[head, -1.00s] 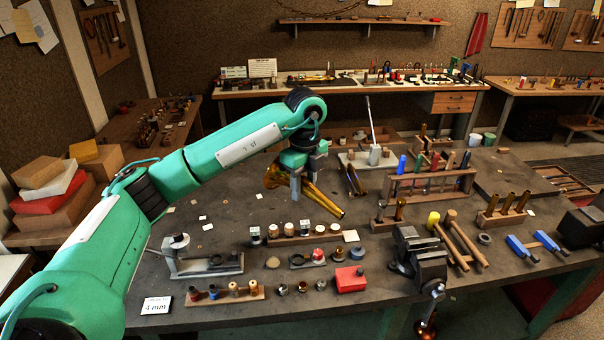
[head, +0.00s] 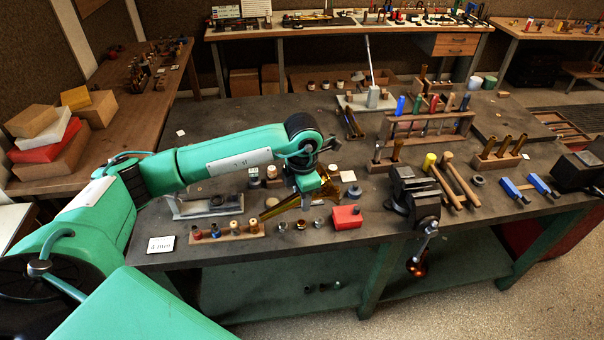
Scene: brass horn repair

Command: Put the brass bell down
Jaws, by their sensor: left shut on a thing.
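The brass bell (head: 279,208) is a golden horn piece, held near the front edge of the dark workbench (head: 240,112). Its narrow tube points left and toward me, and its wider golden part shows to the right of the fingers. My left gripper (head: 306,201) points down and is shut on the bell; the fingers and wrist hide its middle. The bell is over the row of small parts, and I cannot tell whether it touches anything below. My right gripper is out of view.
A red box (head: 347,217) stands just right of the bell, with a vise (head: 414,195) beyond it. A wooden block with small pegs (head: 227,232) lies to the left. Wooden racks (head: 430,128) stand at the right. The bench's back left is mostly clear.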

